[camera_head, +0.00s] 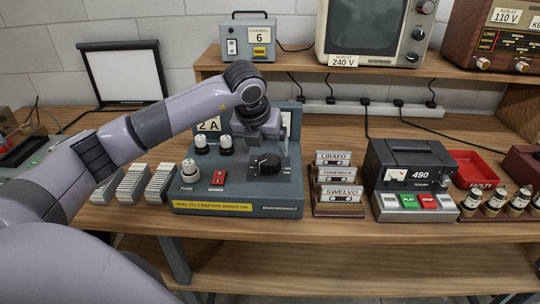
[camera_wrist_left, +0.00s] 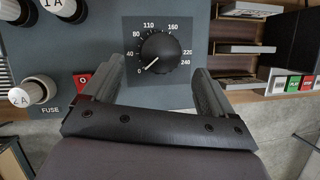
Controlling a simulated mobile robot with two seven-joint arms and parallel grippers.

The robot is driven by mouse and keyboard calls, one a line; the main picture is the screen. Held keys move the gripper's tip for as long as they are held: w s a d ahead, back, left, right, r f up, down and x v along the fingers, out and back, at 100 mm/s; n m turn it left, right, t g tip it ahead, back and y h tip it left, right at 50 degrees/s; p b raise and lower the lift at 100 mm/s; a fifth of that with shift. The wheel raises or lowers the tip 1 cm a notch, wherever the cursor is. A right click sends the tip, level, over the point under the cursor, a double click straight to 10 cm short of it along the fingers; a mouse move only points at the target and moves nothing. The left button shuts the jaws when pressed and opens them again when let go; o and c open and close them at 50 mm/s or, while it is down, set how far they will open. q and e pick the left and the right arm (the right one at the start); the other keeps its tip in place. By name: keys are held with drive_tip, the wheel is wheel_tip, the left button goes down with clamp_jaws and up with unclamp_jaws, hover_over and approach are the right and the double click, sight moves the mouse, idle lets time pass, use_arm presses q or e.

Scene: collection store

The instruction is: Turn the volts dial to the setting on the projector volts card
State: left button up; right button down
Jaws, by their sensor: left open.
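The volts dial (camera_head: 265,164) is a black round knob on the grey-blue control unit (camera_head: 235,194). In the left wrist view the dial (camera_wrist_left: 159,53) has a scale from 0 to 240, and its white pointer line aims lower left, at about 0. My left gripper (camera_head: 262,135) is above and behind the dial in the head view. In the wrist view its open fingers (camera_wrist_left: 158,72) stand apart to either side of the knob's lower part, with nothing held; contact is not clear. I cannot identify a projector volts card. My right gripper is not in view.
The unit has a red switch (camera_head: 219,177), fuse caps (camera_head: 190,171) and a yellow strip (camera_head: 213,206). A television card (camera_head: 344,60) reads 240 V; a radio card (camera_head: 506,16) reads 110 V. Cassettes (camera_head: 340,180) and a recorder (camera_head: 412,177) stand to the right.

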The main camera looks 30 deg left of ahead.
sight(268, 159)
use_arm(q)
drive_tip(key=x, duration=0.5)
drive_tip(key=shift+p, duration=0.35)
drive_tip(key=c, duration=1)
drive_tip(key=shift+c, duration=0.2)
drive_tip(key=shift+f, duration=0.1)
